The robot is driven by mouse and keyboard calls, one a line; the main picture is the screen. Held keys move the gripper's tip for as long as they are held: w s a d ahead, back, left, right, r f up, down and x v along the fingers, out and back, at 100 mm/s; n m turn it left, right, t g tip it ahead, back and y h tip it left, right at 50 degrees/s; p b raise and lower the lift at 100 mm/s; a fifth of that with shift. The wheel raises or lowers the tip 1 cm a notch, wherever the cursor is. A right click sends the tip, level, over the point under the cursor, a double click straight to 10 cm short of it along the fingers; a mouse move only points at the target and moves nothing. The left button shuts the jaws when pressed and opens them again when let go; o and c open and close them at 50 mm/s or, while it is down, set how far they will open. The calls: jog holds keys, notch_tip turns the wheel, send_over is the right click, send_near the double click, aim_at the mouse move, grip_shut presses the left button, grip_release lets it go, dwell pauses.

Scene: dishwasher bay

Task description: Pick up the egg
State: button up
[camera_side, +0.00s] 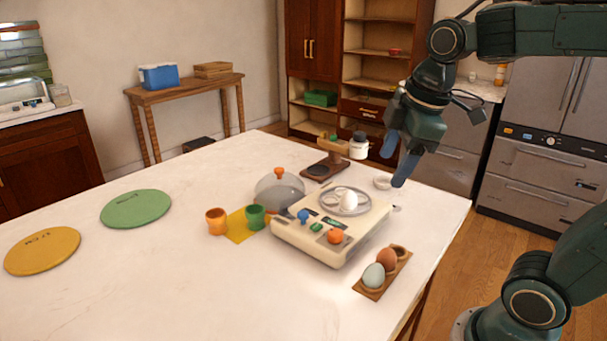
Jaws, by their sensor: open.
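A white egg (348,199) sits on the round grey plate (331,208) on top of a cream cooker-like device (308,242). A brown egg (387,259) and a pale blue egg (373,276) rest in a wooden holder (370,291) at the front right of the device. My gripper (395,165) is open and empty. It hangs above the table's right side, up and to the right of the white egg, apart from all the eggs. Its fingers point down.
A clear dome lid (279,190) with an orange knob stands behind the device. Orange (216,221) and green (255,217) cups are at its left. A wooden stand (325,168) with a white-and-black jar (359,147) is behind. Green (136,208) and yellow (42,251) discs lie left. The front left table is clear.

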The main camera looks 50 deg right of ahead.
jog(key=w+d+n+g, duration=0.2)
jog(key=w+d+n, duration=0.1)
jog(key=w+n, duration=0.35)
jog(key=n+g, duration=0.1)
jog(key=n, duration=0.6)
send_over(349, 196)
notch_tip(349, 196, down, 3)
jog(key=shift+w+d+f, duration=0.15)
jog(key=shift+w+d, duration=0.15)
jog(key=shift+d, duration=0.1)
jog(key=shift+f, duration=4.3)
jog(key=shift+f, duration=0.15)
jog(key=shift+d+f, duration=0.1)
jog(key=shift+f, duration=2.35)
jog(key=c, duration=0.7)
